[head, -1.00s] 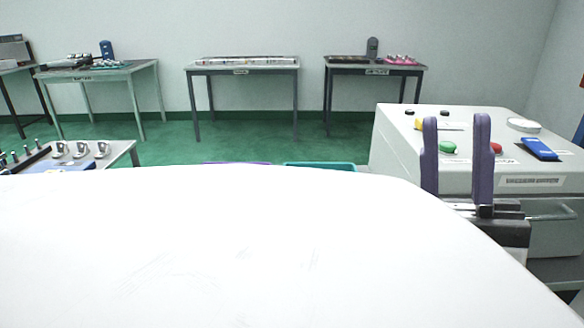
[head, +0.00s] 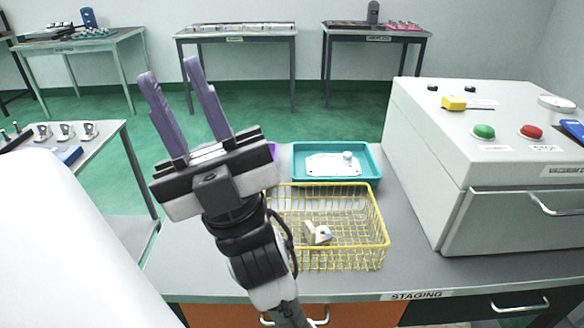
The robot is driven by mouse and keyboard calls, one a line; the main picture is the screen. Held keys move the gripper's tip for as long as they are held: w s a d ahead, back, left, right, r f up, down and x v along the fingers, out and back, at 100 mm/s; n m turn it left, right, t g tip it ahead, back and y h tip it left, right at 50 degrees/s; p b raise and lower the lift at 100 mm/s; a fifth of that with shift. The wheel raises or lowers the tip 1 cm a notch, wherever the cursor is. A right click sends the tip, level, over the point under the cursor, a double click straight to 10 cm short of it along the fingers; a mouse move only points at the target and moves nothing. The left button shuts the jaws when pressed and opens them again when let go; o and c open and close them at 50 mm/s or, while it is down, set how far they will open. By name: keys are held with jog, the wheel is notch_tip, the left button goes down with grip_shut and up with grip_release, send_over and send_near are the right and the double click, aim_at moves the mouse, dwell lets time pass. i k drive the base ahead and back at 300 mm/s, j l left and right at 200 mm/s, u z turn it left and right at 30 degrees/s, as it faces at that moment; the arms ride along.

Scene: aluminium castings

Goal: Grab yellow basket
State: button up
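The yellow basket (head: 378,255) is a wire basket on the grey staging table, in the lower middle of the head view. A small pale casting (head: 316,233) lies inside it. My gripper (head: 172,88) has two purple fingers that stand apart with nothing between them. It is raised to the left of the basket and points up and away from it. My wrist and arm cover the basket's left side.
A teal tray (head: 372,160) with a white piece stands just behind the basket. A large grey machine (head: 470,150) with green and red buttons stands to the right. A table with castings (head: 65,131) is at left.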

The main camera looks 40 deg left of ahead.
aim_at(382, 246)
jog(key=u, duration=0.9)
jog(key=j+z, duration=0.3)
jog(key=k+j+z, duration=0.3)
jog(key=j, duration=0.15)
jog(key=j+z, duration=0.3)
jog(key=k+j+z, duration=0.3)
jog(key=i+j, duration=0.1)
jog(key=i, duration=0.45)
